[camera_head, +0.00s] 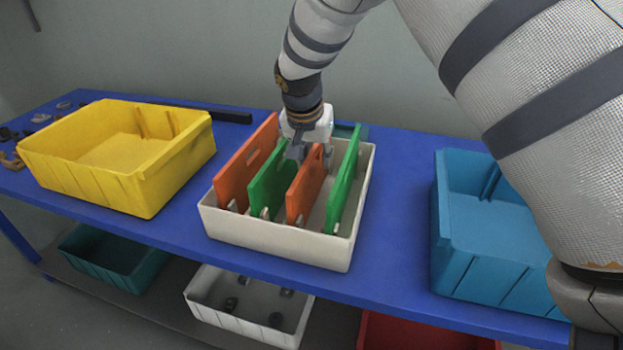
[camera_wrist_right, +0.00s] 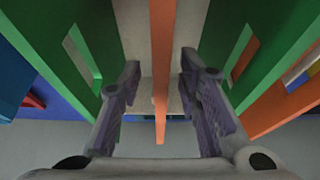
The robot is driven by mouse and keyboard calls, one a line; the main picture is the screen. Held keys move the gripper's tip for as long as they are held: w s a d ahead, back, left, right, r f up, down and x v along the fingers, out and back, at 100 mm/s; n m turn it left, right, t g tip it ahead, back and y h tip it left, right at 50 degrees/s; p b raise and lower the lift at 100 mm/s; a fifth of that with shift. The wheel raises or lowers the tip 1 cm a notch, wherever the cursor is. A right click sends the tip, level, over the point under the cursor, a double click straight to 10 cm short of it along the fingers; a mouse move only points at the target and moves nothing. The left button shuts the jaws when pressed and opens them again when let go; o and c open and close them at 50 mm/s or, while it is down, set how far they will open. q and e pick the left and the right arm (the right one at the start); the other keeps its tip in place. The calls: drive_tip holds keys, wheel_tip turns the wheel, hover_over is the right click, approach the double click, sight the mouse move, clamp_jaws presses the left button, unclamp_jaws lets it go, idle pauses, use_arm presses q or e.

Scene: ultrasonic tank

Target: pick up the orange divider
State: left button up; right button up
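An orange divider (camera_head: 304,192) stands upright in a white bin (camera_head: 280,250), between two green dividers, the left green one (camera_head: 268,190) and the right green one (camera_head: 342,182). A second orange divider (camera_head: 246,165) stands at the bin's left. My right gripper (camera_head: 310,155) points down at the orange divider between the green ones. In the right wrist view my open right gripper (camera_wrist_right: 160,78) has one finger on each side of this orange divider (camera_wrist_right: 162,60), with gaps on both sides. Its fingers partly hide the divider's top in the head view. My left gripper is not in view.
A yellow bin (camera_head: 115,175) stands left of the white bin and a blue bin (camera_head: 490,255) stands right, all on the blue table (camera_head: 395,235). In the right wrist view a green divider (camera_wrist_right: 82,55) stands close to the left finger. More bins sit below.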

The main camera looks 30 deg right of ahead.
drive_tip(key=shift+x, duration=1.15)
drive_tip(key=shift+r, duration=0.1)
clamp_jaws()
wheel_tip(320, 180, up, 18)
